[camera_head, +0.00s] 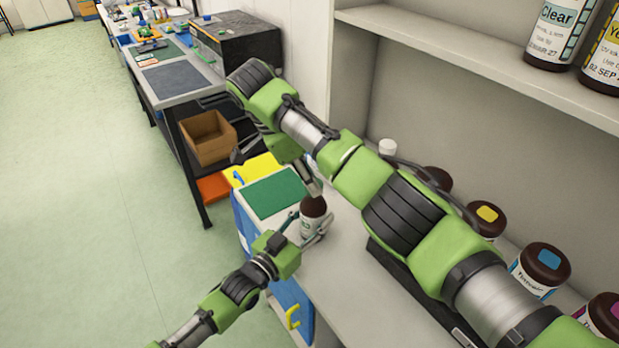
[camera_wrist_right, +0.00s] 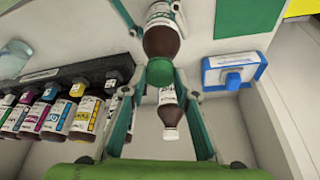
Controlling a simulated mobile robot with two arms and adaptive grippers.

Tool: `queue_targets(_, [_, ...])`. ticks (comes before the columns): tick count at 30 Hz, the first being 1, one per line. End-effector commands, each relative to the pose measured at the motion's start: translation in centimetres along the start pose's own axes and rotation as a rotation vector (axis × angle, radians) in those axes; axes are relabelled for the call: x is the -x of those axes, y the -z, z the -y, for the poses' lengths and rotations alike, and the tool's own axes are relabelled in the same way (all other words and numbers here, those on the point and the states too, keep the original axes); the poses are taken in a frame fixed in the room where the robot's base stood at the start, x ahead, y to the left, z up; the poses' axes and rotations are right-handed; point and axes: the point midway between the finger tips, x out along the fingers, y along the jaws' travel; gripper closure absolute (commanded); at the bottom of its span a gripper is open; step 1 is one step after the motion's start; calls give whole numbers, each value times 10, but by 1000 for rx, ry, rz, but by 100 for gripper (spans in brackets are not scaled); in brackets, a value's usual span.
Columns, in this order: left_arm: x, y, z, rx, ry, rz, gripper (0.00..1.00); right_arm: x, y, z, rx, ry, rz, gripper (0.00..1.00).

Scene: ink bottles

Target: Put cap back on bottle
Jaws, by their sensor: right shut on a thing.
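A brown bottle (camera_head: 312,208) with a pale label stands upright on the white worktop in the head view. My left gripper (camera_head: 309,227) has its fingers on both sides of this bottle. In the right wrist view the bottle (camera_wrist_right: 161,42) is at the top, and a green cap (camera_wrist_right: 160,73) is at its neck end. My right gripper (camera_wrist_right: 160,82) is shut on the green cap, its fingers closing in from both sides. In the head view my right arm reaches over the bottle and hides much of the cap area. I cannot tell whether the cap is seated or only against the neck.
A green mat (camera_head: 274,193) lies beside the bottle, near a yellow item (camera_head: 258,167). Several capped ink bottles stand along the right, such as one with a blue lid patch (camera_head: 543,268). A blue-and-white box (camera_wrist_right: 231,71) is close to my right gripper. A shelf (camera_head: 440,48) overhangs the back.

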Motion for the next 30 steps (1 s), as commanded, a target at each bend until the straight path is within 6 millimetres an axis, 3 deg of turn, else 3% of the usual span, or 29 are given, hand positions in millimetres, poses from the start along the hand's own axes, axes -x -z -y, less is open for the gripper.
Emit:
queue_targets(4, [0,0,-1,0,-1,1,100,0,0,1,1,4,0,81])
queue_targets(5, [0,0,-1,0,-1,1,100,0,0,1,1,4,0,65])
queue_targets(6, [0,0,-1,0,-1,1,100,0,0,1,1,4,0,56])
queue_targets(16, [0,0,0,0,-1,1,100,1,1,1,2,3,-1,56])
queue_targets(24, [0,0,0,0,0,1,100,31,15,1,0,6,-5,56])
queue_targets(30, [0,0,0,0,0,1,100,42,18,0,2,1,0,56])
